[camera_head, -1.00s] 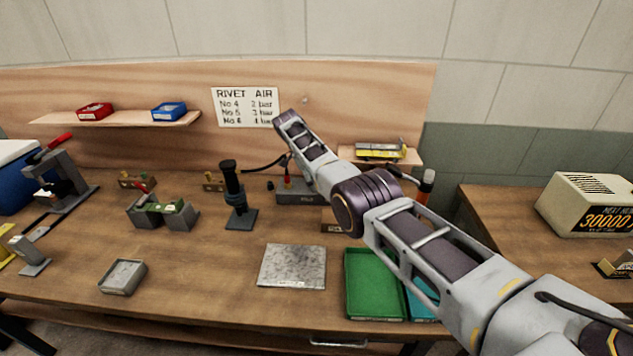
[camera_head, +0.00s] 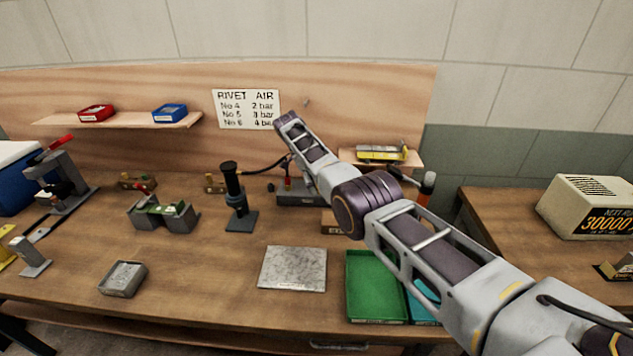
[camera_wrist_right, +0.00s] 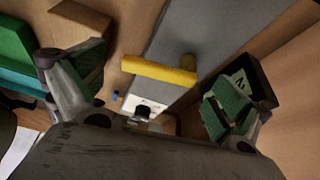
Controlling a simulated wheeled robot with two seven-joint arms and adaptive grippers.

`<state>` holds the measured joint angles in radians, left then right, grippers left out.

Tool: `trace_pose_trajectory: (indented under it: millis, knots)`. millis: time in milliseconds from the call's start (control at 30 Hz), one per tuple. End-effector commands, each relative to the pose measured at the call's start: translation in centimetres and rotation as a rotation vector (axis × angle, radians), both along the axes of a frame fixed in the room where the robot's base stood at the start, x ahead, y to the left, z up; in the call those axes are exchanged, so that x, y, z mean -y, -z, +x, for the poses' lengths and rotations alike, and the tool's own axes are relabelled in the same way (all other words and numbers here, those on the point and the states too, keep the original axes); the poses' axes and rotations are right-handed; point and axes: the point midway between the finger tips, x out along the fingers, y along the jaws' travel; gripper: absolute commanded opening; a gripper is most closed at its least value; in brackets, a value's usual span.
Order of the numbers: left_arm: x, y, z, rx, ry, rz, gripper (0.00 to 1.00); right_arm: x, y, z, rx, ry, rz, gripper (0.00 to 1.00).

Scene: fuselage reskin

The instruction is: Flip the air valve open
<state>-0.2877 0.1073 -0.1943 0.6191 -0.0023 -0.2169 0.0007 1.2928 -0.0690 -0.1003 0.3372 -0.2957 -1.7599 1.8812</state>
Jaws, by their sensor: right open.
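The air valve seems to be the yellow lever (camera_wrist_right: 160,70) on a long grey body (camera_wrist_right: 205,35) in the right wrist view. In the head view that grey body (camera_head: 298,198) stands at the back of the bench, partly behind my right arm, and the lever is hidden. My right gripper (camera_wrist_right: 148,82) is open, with one green-padded finger on each side of the lever. The lever lies between the fingers with gaps on both sides. Nothing is held. My left gripper is not in view.
A brown block (camera_wrist_right: 80,22) lies near the left finger. A green tray (camera_head: 375,287) sits below my right arm. A black upright tool (camera_head: 235,190) stands left of the grey body. The wooden backboard (camera_head: 330,90) rises close behind. A flat metal plate (camera_head: 292,268) lies in front.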

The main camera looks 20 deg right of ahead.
Motion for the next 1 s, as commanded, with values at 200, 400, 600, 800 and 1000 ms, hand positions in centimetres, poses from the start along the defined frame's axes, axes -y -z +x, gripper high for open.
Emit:
trace_pose_trajectory:
  millis: [200, 400, 600, 800, 1000]
  knots:
    - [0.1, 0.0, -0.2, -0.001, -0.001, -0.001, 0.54, 0.0, -1.0, 0.1, 0.002, -0.001, 0.0, 1.0]
    - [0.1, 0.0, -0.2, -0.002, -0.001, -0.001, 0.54, 0.0, -3.3, 0.1, 0.003, 0.001, 0.0, 1.0]
    - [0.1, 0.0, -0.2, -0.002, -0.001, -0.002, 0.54, 0.0, -6.3, 0.1, 0.003, 0.0, 0.0, 1.0]
    - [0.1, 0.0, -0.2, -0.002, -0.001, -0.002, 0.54, 0.0, -8.7, 0.1, 0.002, 0.0, -0.001, 1.0]
    - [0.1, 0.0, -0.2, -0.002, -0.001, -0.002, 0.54, 0.0, -9.8, 0.0, 0.0, 0.0, 0.0, 1.0]
